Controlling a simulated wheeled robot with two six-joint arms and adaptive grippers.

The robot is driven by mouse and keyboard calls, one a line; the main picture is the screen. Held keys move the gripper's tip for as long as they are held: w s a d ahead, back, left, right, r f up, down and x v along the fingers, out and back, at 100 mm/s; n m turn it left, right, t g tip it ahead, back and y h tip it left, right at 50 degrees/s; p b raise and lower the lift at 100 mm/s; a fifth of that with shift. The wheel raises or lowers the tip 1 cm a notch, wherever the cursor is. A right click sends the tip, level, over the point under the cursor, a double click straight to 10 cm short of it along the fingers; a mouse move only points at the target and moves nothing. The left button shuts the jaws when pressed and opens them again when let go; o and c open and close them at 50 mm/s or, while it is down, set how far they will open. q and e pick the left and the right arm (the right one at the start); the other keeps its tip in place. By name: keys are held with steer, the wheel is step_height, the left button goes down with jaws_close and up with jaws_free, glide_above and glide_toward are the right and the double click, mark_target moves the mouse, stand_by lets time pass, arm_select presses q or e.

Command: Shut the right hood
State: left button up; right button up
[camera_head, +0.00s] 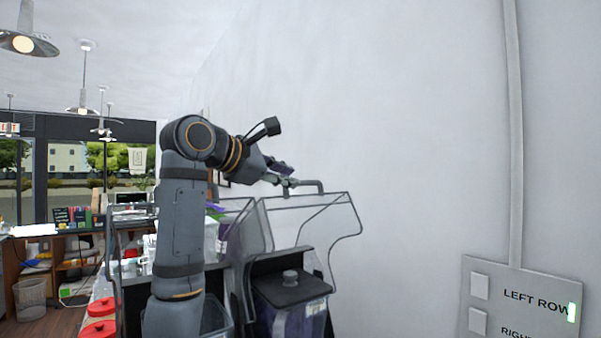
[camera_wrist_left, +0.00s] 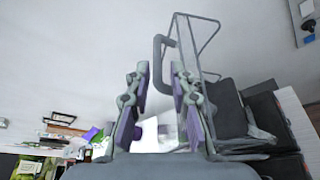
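The right hood (camera_head: 312,222) is a clear cover with a dark frame, standing raised above a dark container at the machine's right side. Its grey bar handle (camera_head: 308,184) is along the top edge. My left gripper (camera_head: 285,181) is at the left end of this handle. In the left wrist view, the two fingers of my left gripper (camera_wrist_left: 160,72) are apart, and the handle (camera_wrist_left: 157,58) shows between or just beyond their tips. I cannot tell whether they touch it. The hood's frame (camera_wrist_left: 205,45) shows to the right there. My right gripper is not in view.
A black lid with a knob (camera_head: 290,279) covers a container below the hood. Another clear hood (camera_head: 233,208) stands to the left, partly behind my arm. Red lids (camera_head: 101,308) lie at lower left. A white wall (camera_head: 420,130) rises behind; a labelled panel (camera_head: 520,300) is at lower right.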

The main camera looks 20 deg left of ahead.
mark_target(301, 184)
arm_select(q)
steer(key=w, duration=0.1)
steer(key=w+f+p, duration=0.1)
steer(key=w, duration=0.3)
steer(key=shift+w+d+f+p, duration=0.15)
steer(key=shift+d+f+p, duration=0.1)
steer(key=shift+d+p, duration=0.1)
steer(key=shift+p+x, duration=0.35)
steer(key=shift+x, duration=0.65)
steer(key=shift+d, duration=0.2)
steer(key=shift+s+a, duration=0.1)
steer(key=shift+s, duration=0.4)
steer(key=shift+c, duration=0.4)
steer(key=shift+w, duration=0.1)
steer(key=shift+c, duration=1.3)
jaws_close()
steer(key=shift+f, duration=0.1)
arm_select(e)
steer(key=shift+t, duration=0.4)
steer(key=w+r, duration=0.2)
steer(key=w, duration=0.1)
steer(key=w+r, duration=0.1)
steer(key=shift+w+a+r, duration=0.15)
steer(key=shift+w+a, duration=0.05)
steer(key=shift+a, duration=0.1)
